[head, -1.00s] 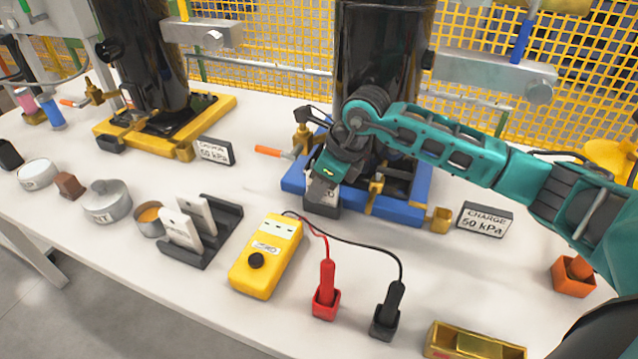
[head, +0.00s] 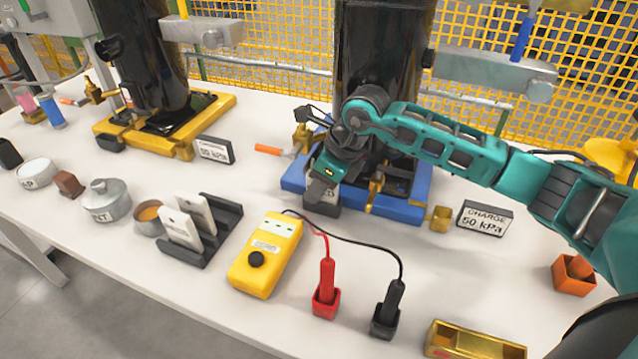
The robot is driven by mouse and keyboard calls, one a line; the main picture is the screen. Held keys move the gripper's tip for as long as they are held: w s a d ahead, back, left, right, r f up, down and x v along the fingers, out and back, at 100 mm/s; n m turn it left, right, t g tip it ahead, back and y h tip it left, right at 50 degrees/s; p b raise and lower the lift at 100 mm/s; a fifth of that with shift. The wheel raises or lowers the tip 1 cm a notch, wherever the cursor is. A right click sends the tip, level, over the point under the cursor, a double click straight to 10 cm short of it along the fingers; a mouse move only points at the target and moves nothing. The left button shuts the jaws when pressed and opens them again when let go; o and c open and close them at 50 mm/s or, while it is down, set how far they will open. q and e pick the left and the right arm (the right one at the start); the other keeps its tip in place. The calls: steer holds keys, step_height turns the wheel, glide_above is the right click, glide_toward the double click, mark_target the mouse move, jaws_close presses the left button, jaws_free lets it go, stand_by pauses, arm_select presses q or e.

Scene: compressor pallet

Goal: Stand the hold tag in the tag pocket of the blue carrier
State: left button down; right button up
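The blue carrier (head: 388,209) stands at the back centre under a black compressor. A small dark block, which looks like its tag pocket (head: 321,208), sits at its front left corner. My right gripper (head: 319,192) points down right at this pocket, its fingers covering much of it. Whether the fingers are open or shut is unclear. Two white tags (head: 181,227) stand tilted in a black rack (head: 228,222) at front left. My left gripper is out of view.
A yellow meter (head: 265,257) with red (head: 326,290) and black (head: 389,308) probes stands in front. An orange-handled valve (head: 268,150) is left of the pocket. A charge sign (head: 485,218) stands right. The yellow carrier (head: 208,122) is back left.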

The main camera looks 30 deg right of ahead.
steer(key=shift+r, duration=0.1)
steer(key=shift+r+p, duration=1.65)
steer(key=shift+r, duration=0.6)
steer(key=shift+r+p, duration=0.7)
steer(key=shift+r, duration=0.45)
